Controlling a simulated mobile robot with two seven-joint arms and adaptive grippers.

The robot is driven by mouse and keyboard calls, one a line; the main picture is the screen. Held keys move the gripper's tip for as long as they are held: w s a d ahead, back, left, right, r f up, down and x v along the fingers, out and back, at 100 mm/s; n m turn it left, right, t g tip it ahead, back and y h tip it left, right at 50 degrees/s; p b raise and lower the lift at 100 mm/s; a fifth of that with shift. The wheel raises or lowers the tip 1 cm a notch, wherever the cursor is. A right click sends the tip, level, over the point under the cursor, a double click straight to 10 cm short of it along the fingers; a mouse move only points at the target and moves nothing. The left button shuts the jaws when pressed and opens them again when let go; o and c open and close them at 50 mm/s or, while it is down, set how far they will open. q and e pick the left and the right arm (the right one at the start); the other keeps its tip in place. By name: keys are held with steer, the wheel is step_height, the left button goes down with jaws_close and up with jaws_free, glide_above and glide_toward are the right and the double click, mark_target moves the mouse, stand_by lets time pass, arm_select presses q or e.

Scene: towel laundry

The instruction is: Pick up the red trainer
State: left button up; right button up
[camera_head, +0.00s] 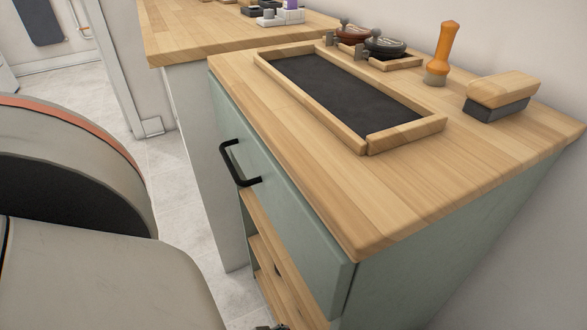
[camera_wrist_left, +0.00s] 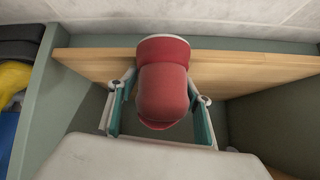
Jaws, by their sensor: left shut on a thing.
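The red trainer (camera_wrist_left: 163,92) shows in the left wrist view, with a pale rim at its top edge. My left gripper (camera_wrist_left: 160,84) has one finger on each side of it and is shut on it. The trainer is at the edge of a wooden shelf (camera_wrist_left: 240,67) inside a green-grey cabinet. I cannot tell whether it still touches the shelf. The head view does not show the trainer. My right gripper is in neither view.
In the head view, the cabinet (camera_head: 285,205) has a black handle (camera_head: 236,165) and open wooden shelves below. On its top are a dark-lined tray (camera_head: 410,133), a brush (camera_head: 499,96) and an orange-handled tool (camera_head: 443,54). Yellow cloth (camera_wrist_left: 12,80) lies left in the wrist view.

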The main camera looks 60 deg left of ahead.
arm_select(q)
steer(key=shift+s+f, duration=0.1)
steer(key=shift+s, duration=0.1)
steer(key=o, duration=1.3)
steer(key=shift+o, duration=0.2)
steer(key=shift+w, duration=0.1)
steer(key=v, duration=1.2)
steer(key=shift+o, duration=1.3)
